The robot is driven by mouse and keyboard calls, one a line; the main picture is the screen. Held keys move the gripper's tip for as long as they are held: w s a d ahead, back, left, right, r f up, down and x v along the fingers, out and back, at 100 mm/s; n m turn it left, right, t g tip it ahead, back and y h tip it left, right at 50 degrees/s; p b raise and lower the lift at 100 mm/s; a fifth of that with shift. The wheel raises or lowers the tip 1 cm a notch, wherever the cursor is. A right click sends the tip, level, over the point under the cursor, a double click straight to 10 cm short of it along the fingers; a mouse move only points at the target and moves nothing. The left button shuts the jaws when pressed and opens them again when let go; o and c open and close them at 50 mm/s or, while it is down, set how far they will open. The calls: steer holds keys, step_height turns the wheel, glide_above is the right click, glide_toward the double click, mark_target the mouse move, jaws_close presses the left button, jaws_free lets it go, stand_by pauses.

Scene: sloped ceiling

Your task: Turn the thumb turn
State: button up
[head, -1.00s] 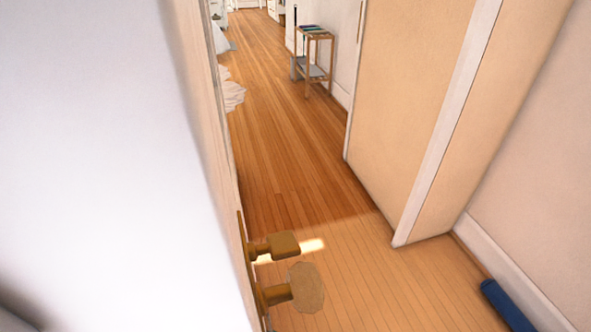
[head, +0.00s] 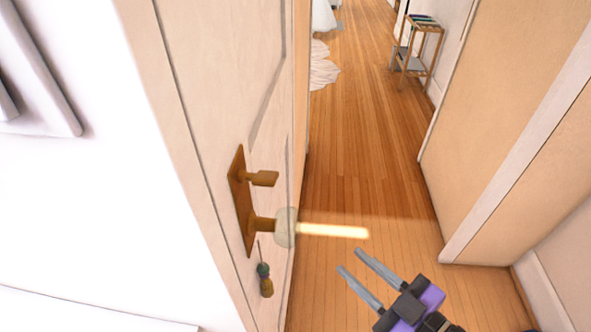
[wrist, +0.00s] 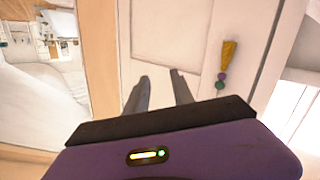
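The thumb turn (head: 264,178) is a small brass piece with a flat tab, pointing sideways from a brass plate (head: 240,195) on the pale door. A pale knob (head: 285,227) on a brass stem sits below it on the same plate. My gripper (head: 350,260) has two grey fingers and a purple body. It is right of and below the thumb turn and knob, apart from both. In the wrist view the fingers (wrist: 161,75) are spread with nothing between them, in front of the white panelled door. The thumb turn is not visible in the wrist view.
A beaded ornament (head: 265,280) hangs below the knob; it also shows in the wrist view (wrist: 226,62). The wooden floor (head: 370,170) right of the door is open. A tan panel or wall (head: 500,110) stands at the right. A small rack (head: 415,50) stands farther back.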

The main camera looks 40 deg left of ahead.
steer(key=s+a+r+n+g+y+p, duration=0.15)
steer(key=a+r+n+g, duration=0.25)
steer(key=r+n+g, duration=0.65)
steer(key=n+g+h, duration=0.3)
steer(key=n, duration=0.5)
glide_toward(277, 180)
steer(key=x, duration=0.3)
steer(key=shift+y, duration=0.25)
steer(key=shift+p+x, duration=0.7)
steer(key=shift+x, duration=3.25)
steer(key=shift+f, duration=0.15)
jaws_close()
